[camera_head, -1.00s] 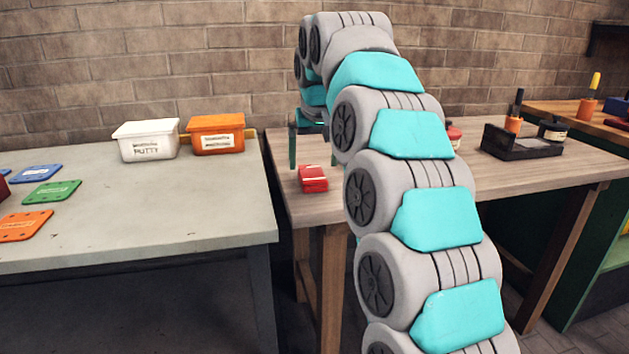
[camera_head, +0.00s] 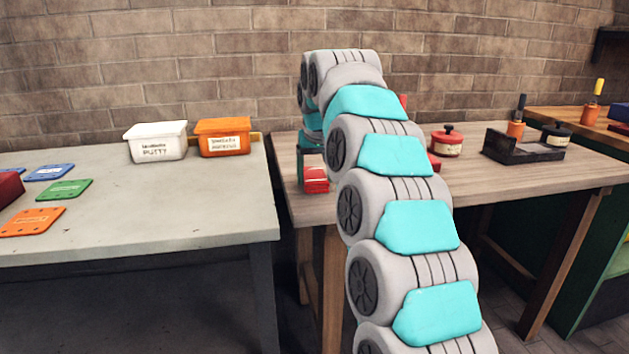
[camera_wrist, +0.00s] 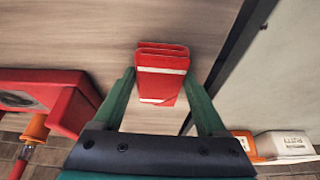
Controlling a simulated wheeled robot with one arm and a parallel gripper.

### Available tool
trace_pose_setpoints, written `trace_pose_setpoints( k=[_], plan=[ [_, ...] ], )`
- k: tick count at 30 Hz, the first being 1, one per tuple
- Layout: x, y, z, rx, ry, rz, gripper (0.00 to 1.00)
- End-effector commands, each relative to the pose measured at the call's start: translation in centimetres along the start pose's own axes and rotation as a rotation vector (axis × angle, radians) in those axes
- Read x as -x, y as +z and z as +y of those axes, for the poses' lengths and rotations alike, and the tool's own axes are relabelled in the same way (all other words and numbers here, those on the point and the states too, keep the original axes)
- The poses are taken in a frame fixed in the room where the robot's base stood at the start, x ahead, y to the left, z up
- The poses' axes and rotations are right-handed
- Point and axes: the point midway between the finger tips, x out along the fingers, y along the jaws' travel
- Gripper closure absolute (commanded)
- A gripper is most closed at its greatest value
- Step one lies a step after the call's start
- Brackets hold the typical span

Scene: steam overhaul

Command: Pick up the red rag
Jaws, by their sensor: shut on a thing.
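The red rag (camera_head: 316,181) is a small folded bundle with white stripes, at the left end of the wooden table (camera_head: 480,186). In the wrist view the rag (camera_wrist: 162,78) sits between the two green fingers of my gripper (camera_wrist: 160,74), which is shut on it from both sides. In the head view one finger of my gripper shows at the rag's left side; my arm hides the other. The rag is at or very near the tabletop; I cannot tell whether it touches it.
A grey table (camera_head: 180,215) stands left across a narrow gap, with a white putty tub (camera_head: 157,142), an orange tub (camera_head: 223,137) and coloured plates. A red-lidded pot (camera_head: 446,142) and a black tray (camera_head: 521,150) stand right of my arm. A red object (camera_wrist: 60,95) is near my gripper.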

Motion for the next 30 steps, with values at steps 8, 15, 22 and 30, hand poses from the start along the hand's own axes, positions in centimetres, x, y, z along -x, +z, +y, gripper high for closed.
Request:
trace_pose_setpoints(
  k=[8, 15, 22, 30],
  plan=[
    [0.0, 0.0, 0.0, 0.000, 0.000, 0.000, 0.77],
    [0.0, 0.0, 0.0, 0.000, 0.000, 0.000, 0.81],
    [0.3, -0.1, 0.0, -0.001, 0.000, 0.000, 0.81],
    [1.4, -0.7, 0.1, -0.001, 0.001, 0.002, 0.81]
  ],
)
